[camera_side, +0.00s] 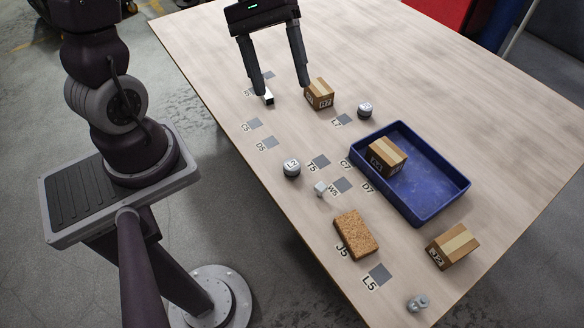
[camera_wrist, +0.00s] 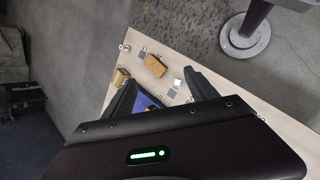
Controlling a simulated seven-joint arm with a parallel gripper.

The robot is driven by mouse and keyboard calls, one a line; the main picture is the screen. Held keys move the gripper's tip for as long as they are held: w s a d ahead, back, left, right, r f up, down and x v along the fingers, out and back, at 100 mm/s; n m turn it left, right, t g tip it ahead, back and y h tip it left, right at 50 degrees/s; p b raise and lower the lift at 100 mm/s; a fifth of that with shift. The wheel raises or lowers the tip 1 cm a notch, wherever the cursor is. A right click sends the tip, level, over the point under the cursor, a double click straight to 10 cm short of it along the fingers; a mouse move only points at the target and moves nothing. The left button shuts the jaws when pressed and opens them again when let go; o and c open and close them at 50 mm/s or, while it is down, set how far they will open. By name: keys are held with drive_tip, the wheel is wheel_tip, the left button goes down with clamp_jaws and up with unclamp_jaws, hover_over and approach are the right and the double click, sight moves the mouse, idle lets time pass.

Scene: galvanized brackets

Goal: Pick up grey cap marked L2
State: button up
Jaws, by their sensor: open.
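The grey cap marked L2 (camera_side: 292,168) stands on the table left of the blue tray in the side view. It is a short round piece with its label facing the camera. My gripper (camera_side: 283,88) is at the far part of the table, beyond the cap and apart from it. Its two fingers are spread and point down, with nothing between them. In the wrist view the fingers (camera_wrist: 160,80) also show spread apart. I cannot pick out the cap with certainty in the wrist view.
A blue tray (camera_side: 459,187) holds a cardboard box (camera_side: 387,157). Another box (camera_side: 320,93) stands by my right finger, and a small metal piece (camera_side: 268,97) by the left fingertip. A similar cap (camera_side: 365,110), a cork block (camera_side: 356,234) and a third box (camera_side: 453,246) also lie on the table.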

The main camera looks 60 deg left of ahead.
drive_tip(key=w+a+f+n+t+h, duration=0.1)
drive_tip(key=w+a+f+n+h, duration=0.35)
drive_tip(key=f, duration=0.45)
drive_tip(key=n+t, duration=0.7)
drive_tip(key=n, duration=0.6)
approach(287, 163)
drive_tip(key=x, duration=0.3)
drive_tip(key=shift+w+a+m+h, duration=0.1)
drive_tip(key=shift+a+m+h, duration=0.05)
drive_tip(key=shift+m+h, duration=0.1)
drive_tip(key=shift+t, duration=0.3)
drive_tip(key=x, duration=0.4)
drive_tip(key=f+x, duration=0.1)
drive_tip(key=x, duration=0.2)
drive_tip(key=shift+s+r, duration=0.1)
drive_tip(key=shift+s, duration=0.2)
drive_tip(key=shift+w, duration=0.1)
clamp_jaws()
